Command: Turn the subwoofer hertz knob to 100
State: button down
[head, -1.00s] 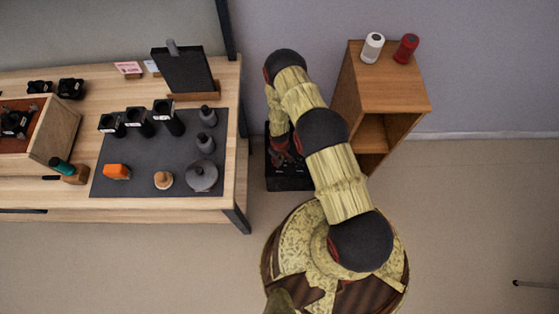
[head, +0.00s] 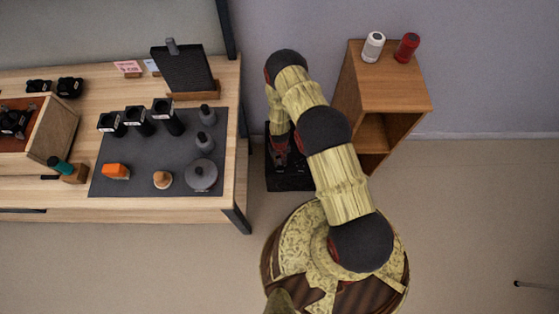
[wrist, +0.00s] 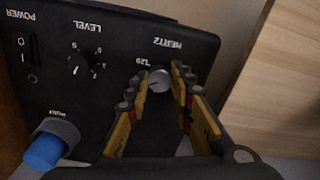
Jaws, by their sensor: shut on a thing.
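The black subwoofer (head: 290,180) stands on the floor between the table and the wooden cabinet, partly hidden under my arm. In the wrist view its control panel (wrist: 115,50) shows upside down. The grey hertz knob (wrist: 159,81) sits below the HERTZ label, with a number that looks like 120 beside it. My gripper (wrist: 160,77) has its yellow fingers on both sides of the knob and is shut on it. The fingers hide much of the scale, and I cannot read the knob's setting. In the head view my gripper (head: 279,150) is over the subwoofer.
On the panel are a level knob (wrist: 83,66), a power switch (wrist: 27,48) and a blue plug (wrist: 43,152). The table (head: 237,150) is close on the left, and the cabinet (head: 395,92) stands on the right. The floor at right is open.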

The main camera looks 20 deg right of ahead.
jog(key=c, duration=1.5)
grip_release()
jog(key=shift+c, duration=0.2)
jog(key=shift+r, duration=0.15)
notch_tip(320, 180, up, 12)
